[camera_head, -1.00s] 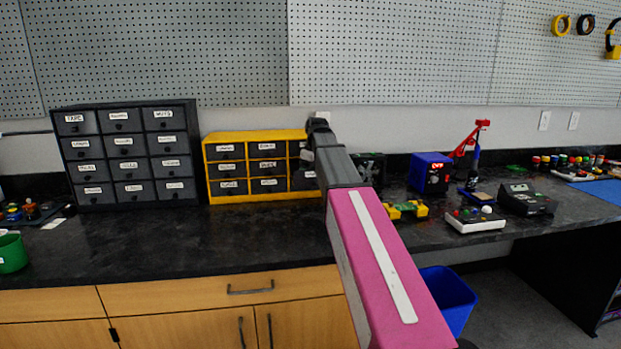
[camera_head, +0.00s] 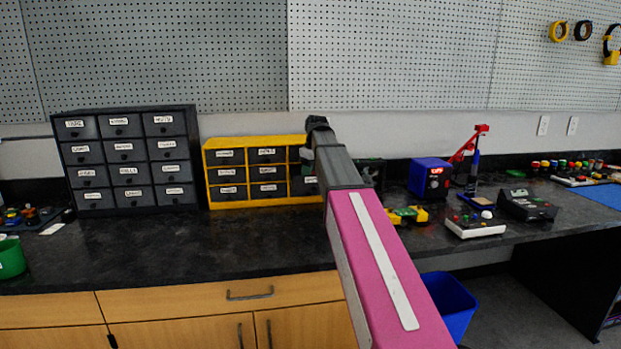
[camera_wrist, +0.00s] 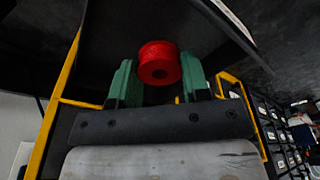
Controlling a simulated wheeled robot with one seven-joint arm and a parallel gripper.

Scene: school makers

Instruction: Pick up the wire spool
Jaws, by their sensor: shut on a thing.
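The red wire spool (camera_wrist: 158,62) shows in the wrist view between the two green fingers of my gripper (camera_wrist: 157,82). The fingers are shut on it, one on each side. The dark round end of the spool faces the wrist camera. In the head view my pink and grey arm reaches toward the yellow drawer cabinet (camera_head: 226,201), and neither the spool nor the fingers can be made out there.
A black drawer cabinet (camera_head: 126,137) stands left of the yellow one on the dark counter (camera_head: 170,245). A blue box (camera_head: 430,176), a white button panel (camera_head: 474,227) and a black device (camera_head: 527,207) stand to the right.

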